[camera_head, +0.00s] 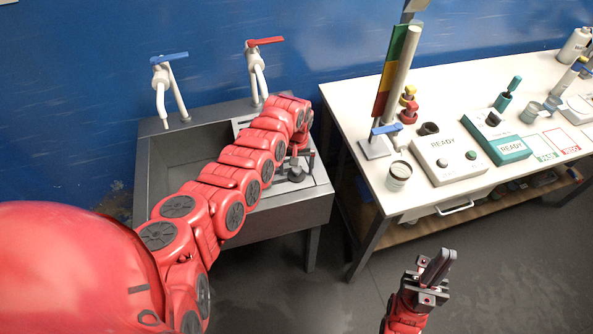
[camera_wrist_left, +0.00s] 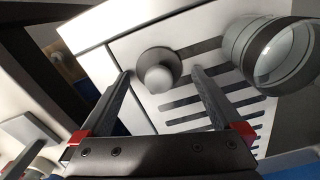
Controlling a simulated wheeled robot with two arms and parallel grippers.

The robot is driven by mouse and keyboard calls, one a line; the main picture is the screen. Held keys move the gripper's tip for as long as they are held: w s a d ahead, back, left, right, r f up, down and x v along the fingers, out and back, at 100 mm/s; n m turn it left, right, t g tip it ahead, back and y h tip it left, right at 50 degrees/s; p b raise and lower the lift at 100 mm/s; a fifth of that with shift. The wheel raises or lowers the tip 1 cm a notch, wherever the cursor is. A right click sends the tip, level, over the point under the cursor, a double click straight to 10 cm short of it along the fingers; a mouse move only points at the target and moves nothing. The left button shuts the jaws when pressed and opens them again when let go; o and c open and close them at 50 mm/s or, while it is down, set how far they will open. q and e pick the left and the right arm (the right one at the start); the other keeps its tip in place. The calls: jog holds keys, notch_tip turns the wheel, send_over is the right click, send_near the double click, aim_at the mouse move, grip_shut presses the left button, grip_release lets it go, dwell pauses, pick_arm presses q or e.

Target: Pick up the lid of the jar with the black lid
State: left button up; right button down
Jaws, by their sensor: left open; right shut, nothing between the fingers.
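A dark round lid (camera_wrist_left: 150,61) with a pale grey knob (camera_wrist_left: 158,79) shows in the left wrist view, between my left gripper's fingertips in the picture. In the head view the lid (camera_head: 296,174) is on the slotted drainboard of the sink, partly hidden by my left arm. A clear glass jar (camera_wrist_left: 281,52) with a dark rim stands to the right in the wrist view. My left gripper (camera_wrist_left: 160,74) is open and pointed at the knob; contact cannot be told. It also shows in the head view (camera_head: 299,161). My right gripper (camera_head: 440,258) is shut and empty, away over the floor.
The metal sink (camera_head: 151,185) has a blue-handled tap (camera_head: 168,85) and a red-handled tap (camera_head: 257,68) behind it. The white table (camera_head: 352,92) at right holds a tall column, a beaker (camera_head: 398,176) and several devices. The floor in front is clear.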

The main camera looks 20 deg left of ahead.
pick_arm(q)
jog(key=shift+w+f, duration=0.1)
jog(key=shift+f, duration=0.05)
jog(key=c, duration=1.3)
